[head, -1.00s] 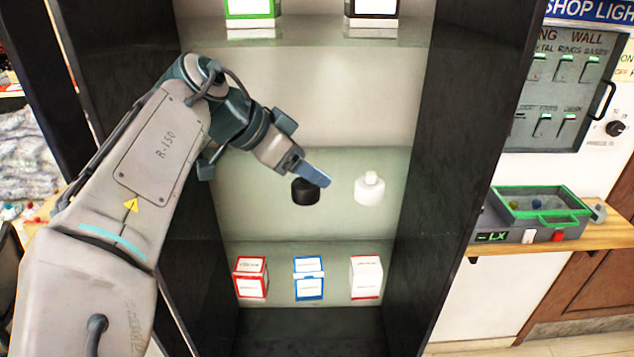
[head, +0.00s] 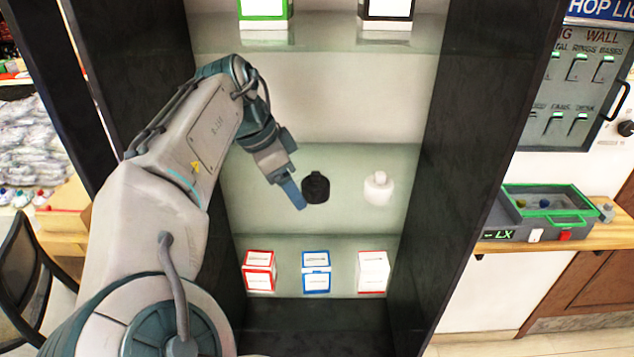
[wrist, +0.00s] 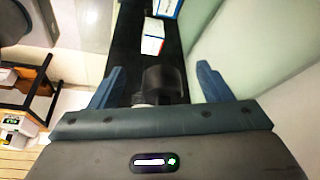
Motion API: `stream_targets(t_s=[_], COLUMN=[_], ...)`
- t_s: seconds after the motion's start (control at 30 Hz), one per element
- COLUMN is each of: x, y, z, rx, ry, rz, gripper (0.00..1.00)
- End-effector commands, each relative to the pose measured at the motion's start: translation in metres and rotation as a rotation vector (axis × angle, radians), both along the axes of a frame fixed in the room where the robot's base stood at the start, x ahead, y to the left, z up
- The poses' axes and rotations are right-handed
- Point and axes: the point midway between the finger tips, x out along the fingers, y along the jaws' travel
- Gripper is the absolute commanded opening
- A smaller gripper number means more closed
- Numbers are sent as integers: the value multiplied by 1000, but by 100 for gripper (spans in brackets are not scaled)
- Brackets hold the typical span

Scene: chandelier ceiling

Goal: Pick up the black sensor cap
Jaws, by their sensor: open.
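The black sensor cap (head: 315,188) stands on the middle glass shelf (head: 262,165) of a dark cabinet, left of a white cap (head: 378,188). My gripper (head: 297,196) is just left of the black cap in the head view, its blue fingers pointing down and right. In the wrist view, the black cap (wrist: 163,82) shows ahead between the two spread blue fingers of my gripper (wrist: 157,82). The gripper is open and holds nothing. A pale piece, partly hidden, shows behind the lower left of the cap in the wrist view.
Red (head: 258,271), blue (head: 316,271) and white-red (head: 373,271) boxes stand on the shelf below. Green (head: 264,10) and black (head: 386,12) boxes stand above. Dark cabinet walls (head: 490,150) bound both sides. A green-rimmed tray (head: 548,205) sits on the counter at right.

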Motion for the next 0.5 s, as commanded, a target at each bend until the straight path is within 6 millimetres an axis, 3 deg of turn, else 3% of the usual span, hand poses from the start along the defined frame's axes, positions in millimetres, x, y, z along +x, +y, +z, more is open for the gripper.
stream_targets(t_s=[0.3, 0.5], x=[16, 17], y=[-44, -45], z=[1, -11], rx=[1, 0], ry=[0, -1], rz=[-3, 3], gripper=[72, 72])
